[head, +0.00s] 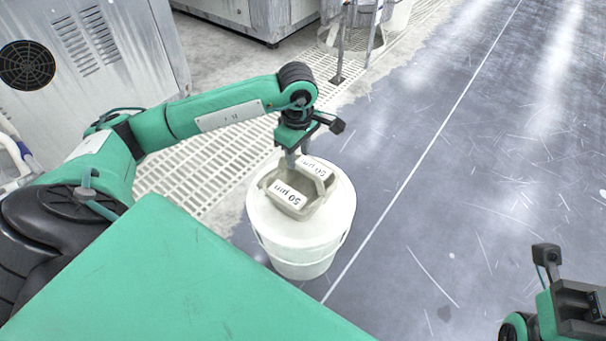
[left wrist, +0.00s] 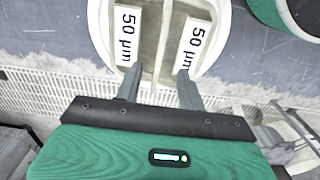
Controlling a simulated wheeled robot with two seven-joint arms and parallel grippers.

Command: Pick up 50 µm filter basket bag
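The 50 µm filter basket bag (head: 289,199) is a beige open basket with two white "50 µm" labels and a raised handle. It sits on top of a white bucket (head: 302,240). In the left wrist view the basket (left wrist: 148,45) shows its labels on either side of the handle strip. My left gripper (head: 292,163) points down over the basket, at its far side by the handle. Its two fingers (left wrist: 158,78) are apart, one on each side of the strip; whether they touch it I cannot tell. My right gripper (head: 582,305) shows only partly at the lower right, its fingers hidden.
Grey machine cabinets (head: 85,50) stand at the upper left and top. A white floor grating (head: 215,160) lies behind the bucket. A metal stand (head: 345,45) is beyond it. The scratched dark floor (head: 470,150) to the right is clear.

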